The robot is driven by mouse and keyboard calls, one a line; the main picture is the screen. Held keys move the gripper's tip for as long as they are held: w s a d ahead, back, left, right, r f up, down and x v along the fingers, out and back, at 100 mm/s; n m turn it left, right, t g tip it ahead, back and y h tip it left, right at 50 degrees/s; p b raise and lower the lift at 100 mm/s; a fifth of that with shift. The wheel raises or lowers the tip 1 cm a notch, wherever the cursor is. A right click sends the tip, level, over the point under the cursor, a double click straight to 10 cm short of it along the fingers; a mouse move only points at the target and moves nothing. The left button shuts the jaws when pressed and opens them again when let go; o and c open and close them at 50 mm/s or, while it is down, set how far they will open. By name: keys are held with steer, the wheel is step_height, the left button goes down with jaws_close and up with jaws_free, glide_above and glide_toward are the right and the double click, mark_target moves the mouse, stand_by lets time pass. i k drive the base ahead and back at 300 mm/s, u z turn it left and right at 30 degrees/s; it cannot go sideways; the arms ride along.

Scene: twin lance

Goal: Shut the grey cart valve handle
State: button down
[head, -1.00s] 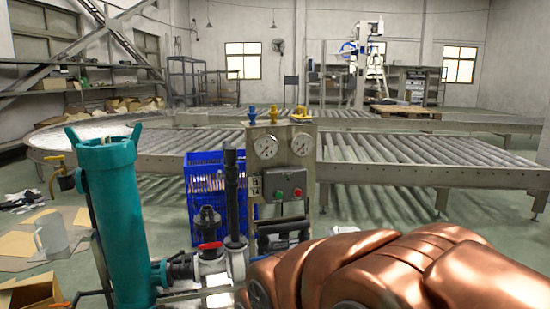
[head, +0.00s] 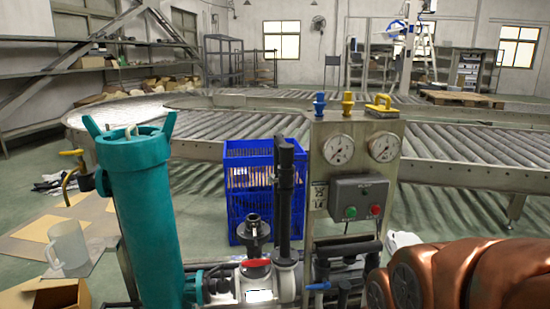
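The cart stands close in front of me, with a grey panel (head: 318,160) carrying two gauges and a switch box. A valve with a red handle (head: 257,262) sits low on its white pipework. A small blue handle (head: 318,286) shows low on the pipes to the right of it. A yellow handle (head: 381,103) lies on the panel's top right corner. I cannot make out a grey handle, nor which of these handles is meant. My copper-coloured arm fills the lower right; my gripper is outside the picture.
A teal filter housing (head: 143,215) stands upright at the cart's left. A blue crate (head: 240,180) is behind the pipes. A roller conveyor (head: 460,155) runs across behind the cart. Cardboard and a grey mug (head: 68,245) are on the floor at left.

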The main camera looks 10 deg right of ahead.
mark_target(270, 180)
steer(key=u, duration=0.55)
steer(key=i, duration=0.95)
steer(key=u, duration=0.8)
